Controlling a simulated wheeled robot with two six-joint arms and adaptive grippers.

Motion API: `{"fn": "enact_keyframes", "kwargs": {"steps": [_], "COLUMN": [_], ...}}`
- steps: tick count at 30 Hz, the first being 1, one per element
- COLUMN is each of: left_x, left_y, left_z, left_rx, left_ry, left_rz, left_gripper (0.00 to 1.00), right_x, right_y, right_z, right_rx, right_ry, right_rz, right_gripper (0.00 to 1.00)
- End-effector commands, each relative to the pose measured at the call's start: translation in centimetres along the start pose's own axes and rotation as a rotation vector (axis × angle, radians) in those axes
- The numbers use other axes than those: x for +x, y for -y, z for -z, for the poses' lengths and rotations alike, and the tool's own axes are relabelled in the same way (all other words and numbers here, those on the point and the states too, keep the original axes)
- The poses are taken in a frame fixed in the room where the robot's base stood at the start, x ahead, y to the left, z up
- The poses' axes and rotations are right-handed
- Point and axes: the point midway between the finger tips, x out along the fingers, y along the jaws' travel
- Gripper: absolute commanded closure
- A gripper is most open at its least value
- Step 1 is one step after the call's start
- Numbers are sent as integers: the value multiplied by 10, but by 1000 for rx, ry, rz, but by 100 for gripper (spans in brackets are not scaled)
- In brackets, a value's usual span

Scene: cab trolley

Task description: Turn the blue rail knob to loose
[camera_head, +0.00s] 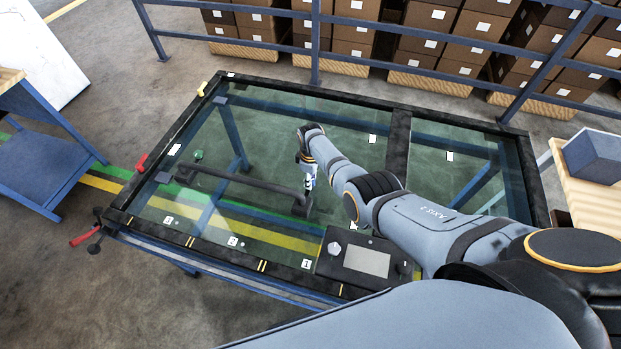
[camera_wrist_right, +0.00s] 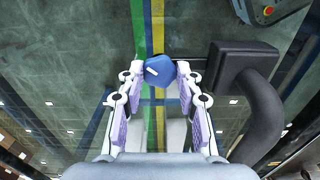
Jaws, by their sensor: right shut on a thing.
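The blue rail knob (camera_wrist_right: 159,71) shows in the right wrist view as a small rounded cap with a short white mark on its left part. My right gripper (camera_wrist_right: 158,76) has its white and lilac fingers on both sides of the knob and is shut on it. In the head view my right gripper (camera_head: 309,186) points down near the right end of the black rail (camera_head: 248,181). The knob is too small there to tell from the fingertips. The rail's thick end (camera_wrist_right: 244,64) stands right of the gripper in the wrist view. My left gripper is not in view.
The rail lies over a glass panel in a black frame (camera_head: 402,140). A control box with a screen (camera_head: 366,260) stands at the front edge. A green knob (camera_head: 198,155) is near the rail's left end. Red handles (camera_head: 85,236) stick out at the left. Blue railings run behind.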

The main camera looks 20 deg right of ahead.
Motion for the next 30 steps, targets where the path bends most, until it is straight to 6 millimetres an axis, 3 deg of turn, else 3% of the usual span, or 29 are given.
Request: {"fn": "enact_keyframes", "kwargs": {"steps": [5, 6, 10, 23, 30], "left_x": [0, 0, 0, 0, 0], "left_y": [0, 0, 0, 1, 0], "left_z": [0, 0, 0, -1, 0], "left_rx": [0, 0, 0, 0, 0], "left_ry": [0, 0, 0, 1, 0], "left_rz": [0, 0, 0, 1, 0], "left_gripper": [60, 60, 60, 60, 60], "right_x": [0, 0, 0, -6, -48], "right_y": [0, 0, 0, 0, -1], "right_z": [0, 0, 0, 1, 1], "right_rx": [1, 1, 1, 1, 2], "right_ry": [1, 1, 1, -1, -4], "right_rz": [1, 1, 0, -1, -4], "right_gripper": [97, 61, 44, 42, 42]}}
